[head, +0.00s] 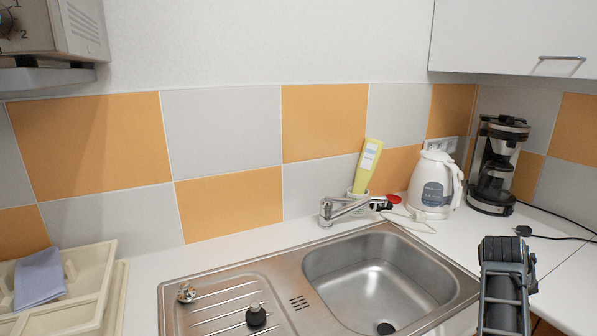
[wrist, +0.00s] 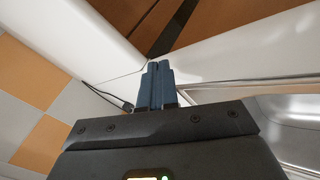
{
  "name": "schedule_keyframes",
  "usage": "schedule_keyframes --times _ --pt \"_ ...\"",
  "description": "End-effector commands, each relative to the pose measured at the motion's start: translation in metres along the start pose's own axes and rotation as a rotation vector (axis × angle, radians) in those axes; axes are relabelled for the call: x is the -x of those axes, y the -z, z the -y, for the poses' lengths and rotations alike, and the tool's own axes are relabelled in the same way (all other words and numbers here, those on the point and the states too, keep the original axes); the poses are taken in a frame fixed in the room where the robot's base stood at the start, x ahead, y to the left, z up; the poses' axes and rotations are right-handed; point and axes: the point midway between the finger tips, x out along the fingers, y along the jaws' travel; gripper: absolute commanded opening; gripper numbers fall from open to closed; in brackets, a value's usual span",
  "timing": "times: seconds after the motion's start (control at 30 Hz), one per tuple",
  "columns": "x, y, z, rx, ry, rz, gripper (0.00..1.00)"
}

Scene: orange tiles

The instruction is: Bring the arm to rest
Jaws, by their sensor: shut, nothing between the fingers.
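My arm shows at the lower right of the head view, dark grey, in front of the counter to the right of the sink. My gripper (wrist: 157,84) shows in the wrist view with its two blue-grey fingers side by side and touching. Nothing is between them. The fingertips are over the corner area of the white counter, apart from any object.
A steel sink (head: 290,285) is set in the white counter. A white kettle (head: 433,185) and a coffee maker (head: 497,165) stand behind my arm, with black cables (head: 560,238) on the counter. A cream tray (head: 95,260) is far left.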

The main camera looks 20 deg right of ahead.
Motion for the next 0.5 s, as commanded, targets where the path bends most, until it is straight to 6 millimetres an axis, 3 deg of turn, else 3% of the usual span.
schedule_keyframes --times 0.23,0.5 --pt "-0.021 -0.05 0.003 0.078 -0.117 -0.179 0.0" --pt "-0.014 -0.11 0.029 0.183 -0.144 -0.42 0.0"
